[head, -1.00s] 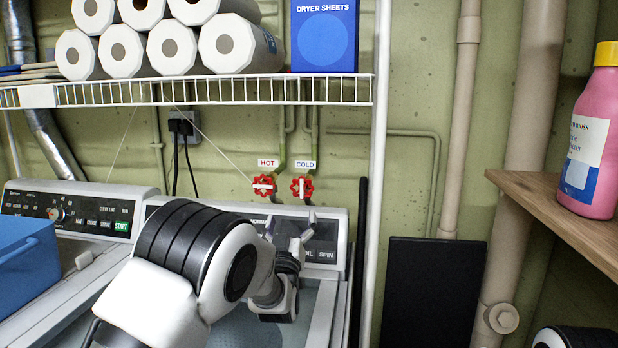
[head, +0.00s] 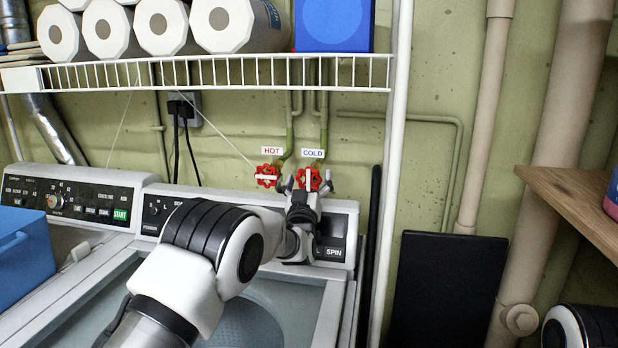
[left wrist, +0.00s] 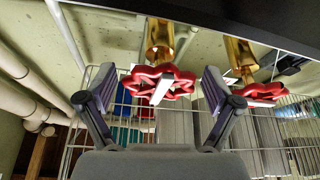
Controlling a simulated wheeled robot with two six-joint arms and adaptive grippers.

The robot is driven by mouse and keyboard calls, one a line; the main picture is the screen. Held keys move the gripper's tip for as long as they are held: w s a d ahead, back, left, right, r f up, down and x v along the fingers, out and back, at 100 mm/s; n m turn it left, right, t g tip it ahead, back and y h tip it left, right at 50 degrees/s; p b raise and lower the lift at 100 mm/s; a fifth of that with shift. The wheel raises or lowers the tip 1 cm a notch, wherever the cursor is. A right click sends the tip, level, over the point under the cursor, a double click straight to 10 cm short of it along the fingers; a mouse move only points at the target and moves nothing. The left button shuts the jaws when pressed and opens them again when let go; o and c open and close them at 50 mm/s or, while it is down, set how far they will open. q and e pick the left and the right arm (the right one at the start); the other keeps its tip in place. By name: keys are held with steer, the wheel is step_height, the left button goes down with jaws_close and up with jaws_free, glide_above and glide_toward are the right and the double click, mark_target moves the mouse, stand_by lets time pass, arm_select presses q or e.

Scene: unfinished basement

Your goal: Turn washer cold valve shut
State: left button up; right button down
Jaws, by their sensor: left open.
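The cold valve (head: 314,176) is a red handwheel with a white bar on the wall under the COLD label (head: 313,154). In the head view its bar stands near upright. My left gripper (head: 307,184) is open in front of it, one finger on each side, partly hiding its lower part. In the left wrist view the red wheel (left wrist: 176,84) lies between the open fingers (left wrist: 158,92), with a brass stem behind. I cannot tell whether the fingers touch it. My right gripper is not in view.
The hot valve (head: 267,175), a like red wheel with its bar level, is close on the left. A wire shelf (head: 220,73) with paper rolls hangs above. The washer (head: 330,250) is below; a white post (head: 395,150) stands at right.

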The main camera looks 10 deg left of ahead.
arm_select(q)
steer(key=shift+s+r, duration=0.1)
steer(key=shift+c, duration=0.6)
steer(key=c, duration=1)
